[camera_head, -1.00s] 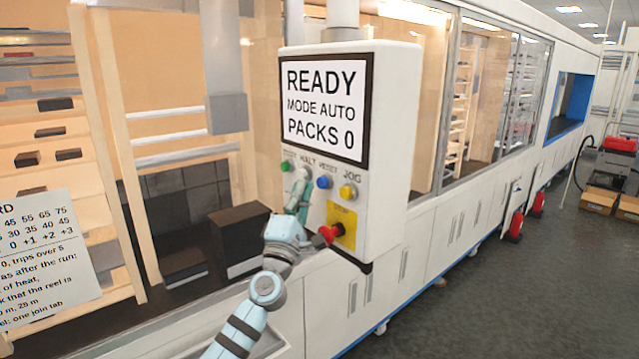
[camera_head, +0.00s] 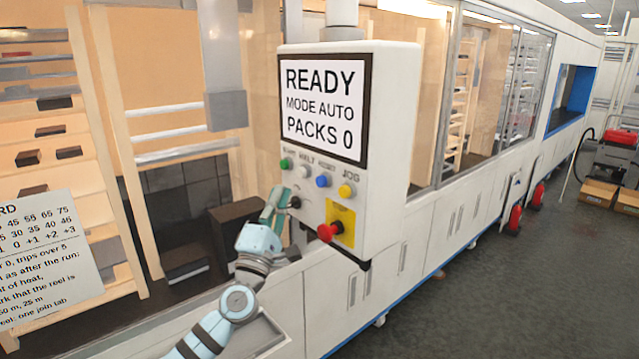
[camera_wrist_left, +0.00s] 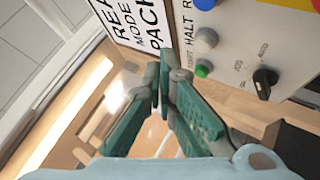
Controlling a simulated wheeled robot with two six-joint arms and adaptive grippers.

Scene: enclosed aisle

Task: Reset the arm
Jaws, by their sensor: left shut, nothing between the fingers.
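My left gripper (camera_head: 272,203) is shut and empty, just left of the lower left of the control panel (camera_head: 400,130). In the left wrist view its fingertips (camera_wrist_left: 163,75) meet, with the panel beyond them, appearing turned on its side. I cannot tell the exact gap to the panel. The panel's screen (camera_head: 320,105) reads READY, MODE AUTO, PACKS 0. Below it are a green button (camera_head: 286,163), a white button (camera_head: 304,171), a blue button (camera_head: 323,181) and a yellow button (camera_head: 346,190). My right gripper is out of view.
A red knob (camera_head: 328,232) on a yellow plate sticks out at the panel's lower right. A black selector knob (camera_wrist_left: 264,82) shows in the left wrist view. A long white machine with glass windows (camera_head: 496,90) runs back right. The grey aisle floor (camera_head: 500,290) is clear.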

